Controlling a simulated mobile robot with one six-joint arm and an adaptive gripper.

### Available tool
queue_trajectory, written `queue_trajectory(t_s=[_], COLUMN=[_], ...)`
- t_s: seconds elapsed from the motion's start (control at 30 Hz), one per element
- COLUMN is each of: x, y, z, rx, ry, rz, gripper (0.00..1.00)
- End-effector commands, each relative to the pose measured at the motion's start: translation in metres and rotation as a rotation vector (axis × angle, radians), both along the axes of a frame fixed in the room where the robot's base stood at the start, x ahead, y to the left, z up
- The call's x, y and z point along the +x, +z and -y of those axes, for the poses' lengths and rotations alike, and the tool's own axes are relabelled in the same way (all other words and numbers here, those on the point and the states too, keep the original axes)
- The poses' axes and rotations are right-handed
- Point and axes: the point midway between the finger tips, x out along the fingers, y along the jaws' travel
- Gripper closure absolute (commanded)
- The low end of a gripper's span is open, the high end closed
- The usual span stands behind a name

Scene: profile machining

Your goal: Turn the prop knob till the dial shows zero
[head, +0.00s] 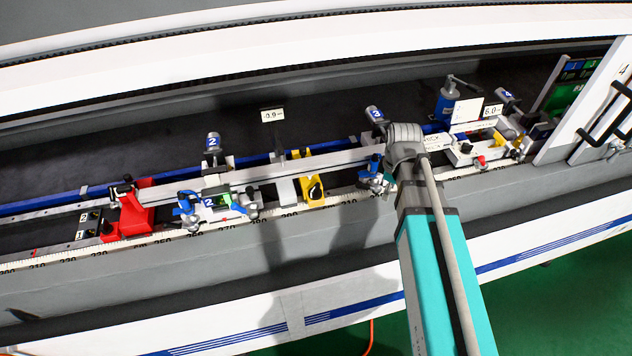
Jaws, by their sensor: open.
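A small white display (272,115) reading about -0.9 mm stands behind the rail, left of centre; its small digits are hard to read. A yellow prop (311,190) stands at the front of the long pale profile (290,168), with a round black knob (315,190) on its face. My gripper (403,150) is at the end of my arm, over the rail to the right of the yellow prop and clear of its knob. My wrist hides most of the fingers, and no held thing shows.
A red stop (133,215) and blue clamps (213,203) stand along the rail on the left. A second display (492,110) reads about 6.0 on the right. Another blue unit (447,100) stands behind my arm. The machine's white front edge (240,319) runs below.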

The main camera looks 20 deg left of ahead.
Motion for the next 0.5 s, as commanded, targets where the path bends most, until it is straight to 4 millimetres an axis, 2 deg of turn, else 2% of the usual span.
queue_trajectory(t_s=[0.03, 0.5], x=[0.005, 0.010], y=[0.009, 0.050], z=[-0.015, -0.137], rx=[0.000, 0.000], ry=[0.093, 1.002], rz=[0.000, -0.001], gripper=[0.46, 0.46])
